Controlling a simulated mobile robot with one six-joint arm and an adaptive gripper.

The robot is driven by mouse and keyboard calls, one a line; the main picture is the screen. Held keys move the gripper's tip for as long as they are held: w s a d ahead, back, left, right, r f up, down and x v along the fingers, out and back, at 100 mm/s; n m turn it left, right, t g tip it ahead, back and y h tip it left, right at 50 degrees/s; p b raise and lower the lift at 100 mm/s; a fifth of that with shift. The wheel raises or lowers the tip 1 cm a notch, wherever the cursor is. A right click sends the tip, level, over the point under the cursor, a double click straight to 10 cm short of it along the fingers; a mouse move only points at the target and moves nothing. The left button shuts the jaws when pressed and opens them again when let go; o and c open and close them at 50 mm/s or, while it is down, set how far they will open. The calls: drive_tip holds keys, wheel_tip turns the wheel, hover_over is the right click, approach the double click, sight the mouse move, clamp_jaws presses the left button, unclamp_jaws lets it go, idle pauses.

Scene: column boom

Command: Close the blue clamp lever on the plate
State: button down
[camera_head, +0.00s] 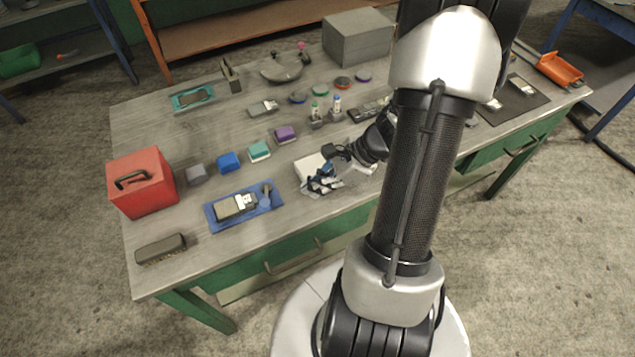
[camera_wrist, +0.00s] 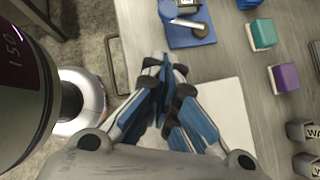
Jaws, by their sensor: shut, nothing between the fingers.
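A blue plate (camera_head: 215,221) lies near the table's front edge, left of my gripper. At its right end is a small clamp with a grey lever arm (camera_head: 266,188) on a round blue base (camera_head: 265,203). I cannot tell the lever's tilt. My gripper (camera_wrist: 171,76) has blue-padded fingers, shut and empty. In the head view, my gripper (camera_head: 315,185) is right of the plate, apart from it.
Blue (camera_head: 228,162), teal (camera_head: 259,151) and purple (camera_head: 285,134) blocks stand behind. A red box (camera_head: 143,183) and a brush (camera_head: 161,249) are at left.

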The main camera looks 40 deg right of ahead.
sight(266, 196)
drive_tip(key=b+x, duration=0.2)
drive_tip(key=x, duration=0.4)
drive_tip(key=shift+w+a+b, duration=0.35)
drive_tip(key=shift+w+a, duration=0.4)
drive_tip(key=shift+a, duration=0.15)
drive_tip(key=shift+w+a, duration=0.35)
drive_tip(key=shift+a, duration=0.1)
drive_tip(key=shift+d, duration=0.15)
